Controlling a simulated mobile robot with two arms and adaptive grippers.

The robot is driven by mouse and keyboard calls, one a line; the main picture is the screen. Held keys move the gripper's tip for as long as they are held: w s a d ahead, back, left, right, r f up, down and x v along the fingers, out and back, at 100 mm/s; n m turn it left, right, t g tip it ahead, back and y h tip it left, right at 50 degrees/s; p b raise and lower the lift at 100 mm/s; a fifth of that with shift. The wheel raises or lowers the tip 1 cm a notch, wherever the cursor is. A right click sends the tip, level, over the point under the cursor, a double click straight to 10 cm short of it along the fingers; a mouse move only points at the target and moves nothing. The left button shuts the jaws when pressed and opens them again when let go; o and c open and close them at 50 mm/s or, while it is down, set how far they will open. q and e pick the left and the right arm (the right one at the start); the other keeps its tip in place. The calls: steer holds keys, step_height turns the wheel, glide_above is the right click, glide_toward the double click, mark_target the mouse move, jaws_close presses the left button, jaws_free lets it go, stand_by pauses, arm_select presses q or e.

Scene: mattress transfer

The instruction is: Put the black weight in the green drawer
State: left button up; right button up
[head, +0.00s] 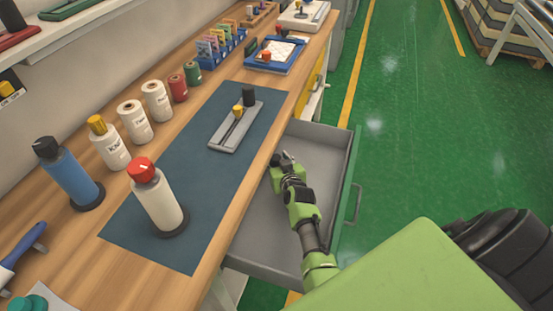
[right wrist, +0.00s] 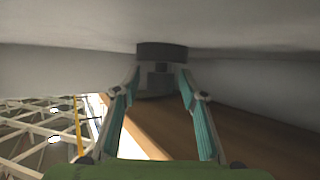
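The green-fronted drawer (head: 351,178) is pulled open below the bench, with a bare grey floor showing inside. My right gripper (head: 282,159) is down inside it, near the bench-side wall. In the right wrist view, my right gripper (right wrist: 159,74) has its two teal-padded fingers spread. A black weight (right wrist: 162,51) with a wide disc and narrower neck is between and just beyond the fingertips, against a grey surface. In the head view it is hard to make out beside the fingers. Another black cylinder (head: 249,97) stands on a grey slotted holder (head: 229,139). My left gripper is out of view.
A yellow-topped piece (head: 238,111) is also on the holder, on a dark mat (head: 150,222). Bottles and rolls line the bench's left side, including a red-capped white bottle (head: 157,199).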

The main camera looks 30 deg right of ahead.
steer(key=shift+s+r+p, duration=0.15)
steer(key=shift+r+p, duration=0.15)
steer(key=shift+p, duration=0.05)
steer(key=p+v, duration=0.8)
steer(key=v, duration=0.2)
steer(key=shift+s+a+r+p, duration=0.1)
steer(key=shift+s+r+p, duration=0.05)
steer(key=shift+s+p, duration=0.2)
steer(key=shift+s+a, duration=0.15)
steer(key=shift+s, duration=0.3)
